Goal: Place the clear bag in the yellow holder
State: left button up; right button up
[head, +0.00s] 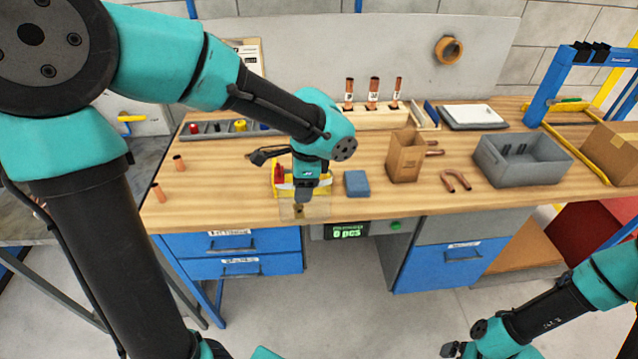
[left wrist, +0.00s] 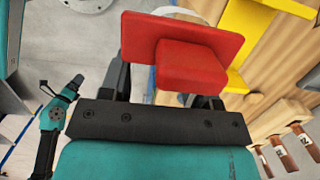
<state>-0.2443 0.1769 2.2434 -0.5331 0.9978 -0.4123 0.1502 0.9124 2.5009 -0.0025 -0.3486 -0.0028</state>
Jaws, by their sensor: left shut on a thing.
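The clear bag (head: 318,211) is a faint see-through sheet hanging at the table's front edge. My left gripper (head: 300,200) is shut on it, pointing down just in front of the yellow holder (head: 322,190). The holder stands near the front edge, partly hidden by the gripper, with a red part (head: 278,174) at its left. In the left wrist view, the yellow holder (left wrist: 262,30) is at the upper right. A red block (left wrist: 190,55) there covers the fingertips, and the bag is hard to make out. My right gripper (head: 452,349) is low at the right, away from the table; its jaws are too small to judge.
A blue block (head: 356,183) lies right of the holder. Further right are a brown paper bag (head: 405,157), a copper U-bend (head: 456,181) and a grey bin (head: 522,168). Copper tubes (head: 374,92) stand in a wooden rack behind.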

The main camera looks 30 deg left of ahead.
pick_arm(q)
jog(key=shift+a, duration=0.1)
jog(key=w+a+f, duration=0.1)
jog(key=w+a, duration=0.7)
jog(key=w, duration=0.5)
jog(key=shift+w+a+f, duration=0.2)
jog(key=shift+w+f, duration=0.05)
jog(key=shift+f, duration=1.75)
jog(key=shift+f, duration=0.15)
jog(key=o, duration=1.1)
jog(key=shift+o, duration=0.2)
notch_tip(320, 180, up, 12)
jog(key=d, duration=0.1)
jog(key=shift+w+d, duration=0.25)
jog(key=shift+w, duration=0.2)
